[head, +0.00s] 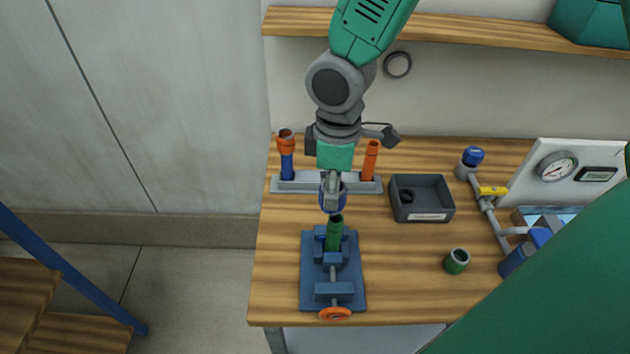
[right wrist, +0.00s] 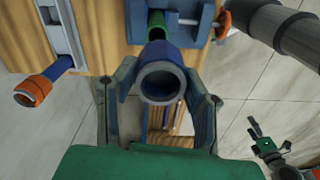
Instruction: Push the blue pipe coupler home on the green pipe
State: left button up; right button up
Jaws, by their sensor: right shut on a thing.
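My right gripper (head: 333,182) reaches down from the top of the head view and is shut on the blue coupler (head: 333,203). In the right wrist view the coupler (right wrist: 162,82) sits between the two fingers, its round open end facing the camera. The green pipe (head: 335,232) is held in a blue vise (head: 313,284) below the coupler. It also shows beyond the coupler in the right wrist view (right wrist: 157,20). Coupler and pipe look roughly in line; I cannot tell whether they touch. A gripper, probably my left (right wrist: 265,146), shows small at the right wrist view's lower right.
A grey rack (head: 310,185) holds a blue pipe with an orange coupler (head: 286,140) and an orange pipe (head: 370,160). A dark bin (head: 421,207), a loose green coupler (head: 457,261) and a gauge panel (head: 560,170) stand to the right. A shelf (head: 470,30) runs above.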

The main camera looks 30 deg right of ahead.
jog(key=d+f+b, duration=0.1)
jog(key=f+b, duration=0.1)
jog(key=d+f+b, duration=0.2)
jog(key=shift+s+d+f, duration=0.15)
jog(key=shift+s+f, duration=0.05)
jog(key=shift+f, duration=0.15)
jog(key=a, duration=0.3)
jog(key=shift+a+f, duration=0.1)
jog(key=shift+c, duration=0.5)
jog(key=shift+a, duration=0.15)
jog(key=shift+c, duration=0.6)
jog(key=shift+d, duration=0.45)
jog(key=shift+d+f, duration=0.1)
jog(key=shift+d, duration=0.7)
grip_shut()
jog(key=shift+a, duration=0.15)
pick_arm(q)
jog(key=shift+s+d+f, duration=0.2)
jog(key=shift+d+f, duration=0.9)
jog(key=shift+f, duration=0.15)
pick_arm(e)
jog(key=shift+w+a, duration=0.1)
jog(key=shift+a, duration=0.1)
